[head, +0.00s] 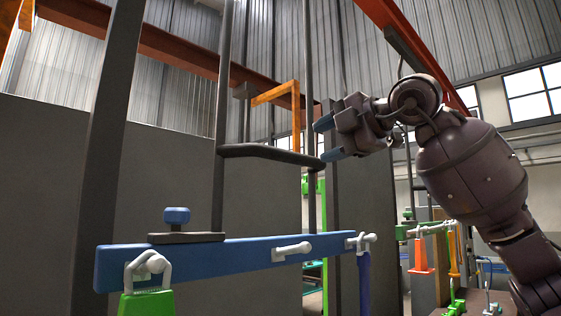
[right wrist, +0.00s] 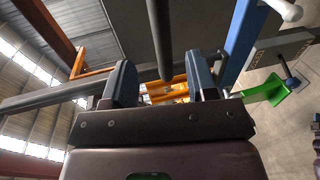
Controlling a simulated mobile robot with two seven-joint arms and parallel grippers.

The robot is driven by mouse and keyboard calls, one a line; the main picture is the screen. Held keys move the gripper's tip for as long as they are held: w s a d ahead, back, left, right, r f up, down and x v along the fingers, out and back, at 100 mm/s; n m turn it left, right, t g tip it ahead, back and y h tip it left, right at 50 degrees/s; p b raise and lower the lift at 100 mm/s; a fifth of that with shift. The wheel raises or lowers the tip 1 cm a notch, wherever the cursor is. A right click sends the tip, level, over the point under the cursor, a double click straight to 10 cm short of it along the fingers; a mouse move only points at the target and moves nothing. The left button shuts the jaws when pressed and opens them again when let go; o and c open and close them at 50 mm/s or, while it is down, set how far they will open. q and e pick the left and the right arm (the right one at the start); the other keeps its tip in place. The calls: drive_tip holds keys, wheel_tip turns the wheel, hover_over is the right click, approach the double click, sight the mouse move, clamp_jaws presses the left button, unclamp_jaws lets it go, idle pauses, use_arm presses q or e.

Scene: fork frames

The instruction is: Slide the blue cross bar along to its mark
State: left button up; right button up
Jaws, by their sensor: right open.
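The blue cross bar (head: 228,258) runs level across the lower part of the head view, in front of dark upright posts. A pale peg (head: 292,251) sticks out of its front face. A blue bar, seemingly the same one, shows at the upper right of the right wrist view (right wrist: 243,40). My right gripper (head: 328,139) is open and empty, above the bar's right end and clear of it. Its fingers (right wrist: 163,80) stand apart, with a dark post showing beyond the gap. I cannot make out a mark for the bar. My left gripper is out of view.
A dark horizontal rail (head: 268,153) joins two posts just left of my right gripper. A green tag (head: 146,303) and a blue-purple one (head: 364,282) hang from hooks on the bar. A blue knob (head: 177,216) stands above its left part. An orange bracket (head: 275,94) is behind.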

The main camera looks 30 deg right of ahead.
sight(297, 155)
drive_tip(key=shift+m, duration=0.3)
drive_tip(key=p+x, duration=0.2)
drive_tip(key=x, duration=0.7)
drive_tip(key=shift+w+a+f+p, duration=0.1)
drive_tip(key=shift+w+a+p, duration=0.05)
drive_tip(key=shift+w+p, duration=0.2)
drive_tip(key=shift+w+a+f, duration=0.2)
drive_tip(key=shift+w, duration=0.3)
drive_tip(key=shift+c, duration=0.3)
clamp_jaws()
